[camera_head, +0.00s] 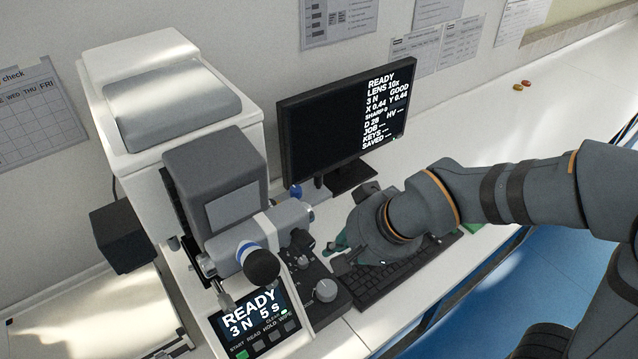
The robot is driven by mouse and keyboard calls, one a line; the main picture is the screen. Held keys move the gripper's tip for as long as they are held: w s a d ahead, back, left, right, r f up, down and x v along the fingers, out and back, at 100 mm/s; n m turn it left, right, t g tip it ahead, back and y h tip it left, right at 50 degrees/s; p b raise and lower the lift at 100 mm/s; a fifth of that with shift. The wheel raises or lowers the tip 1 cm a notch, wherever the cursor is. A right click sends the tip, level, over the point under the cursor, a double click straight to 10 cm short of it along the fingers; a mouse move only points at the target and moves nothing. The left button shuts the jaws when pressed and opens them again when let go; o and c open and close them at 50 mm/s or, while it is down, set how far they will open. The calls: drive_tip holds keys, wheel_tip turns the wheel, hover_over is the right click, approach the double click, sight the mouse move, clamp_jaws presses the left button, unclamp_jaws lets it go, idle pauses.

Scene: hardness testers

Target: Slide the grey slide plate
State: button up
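A white hardness tester (215,110) with a grey head (230,165) stands at the left. A dark stage (335,304) with a light grey knob (326,290) shows low at its right side, below a grey cylinder. I cannot clearly pick out the grey slide plate; it may be part of this stage, partly hidden. My gripper (334,257) reaches in from the right, its teal fingers just right of the stage and above the keyboard. I cannot tell whether the fingers touch anything or how far apart they are.
A black monitor (320,125) stands behind my gripper, and a black keyboard (385,275) lies under it. The tester's front panel (250,318) reads READY. A black knob (263,267) projects near the cylinder. The white bench (490,150) is mostly clear at the back right.

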drive_tip(key=w+d+f+m+b, duration=0.2)
drive_tip(key=d+f, duration=0.2)
drive_tip(key=f, duration=0.1)
drive_tip(key=w+d+f+m+h+b, duration=0.1)
drive_tip(key=w+d+f+m+b, duration=0.1)
drive_tip(key=w+d+f, duration=0.1)
drive_tip(key=w+d+f+m+h+b, duration=0.1)
drive_tip(key=w+d+f+m+b, duration=0.1)
drive_tip(key=d+f, duration=0.4)
drive_tip(key=shift+w+d+f, duration=0.3)
drive_tip(key=shift+w+f, duration=0.05)
drive_tip(key=shift+w, duration=0.15)
clamp_jaws()
drive_tip(key=d+f+m+g+b, duration=0.1)
drive_tip(key=d+f+m+b, duration=0.1)
drive_tip(key=d+f+m, duration=0.15)
drive_tip(key=m+t+y+b, duration=0.25)
drive_tip(key=m+y, duration=1.15)
drive_tip(key=m, duration=1.6)
approach(320, 199)
wheel_tip(320, 199, up, 3)
drive_tip(key=p, duration=0.1)
drive_tip(key=shift+t, duration=0.45)
drive_tip(key=p+x, duration=0.2)
drive_tip(key=x, duration=0.8)
drive_tip(key=shift+s, duration=0.2)
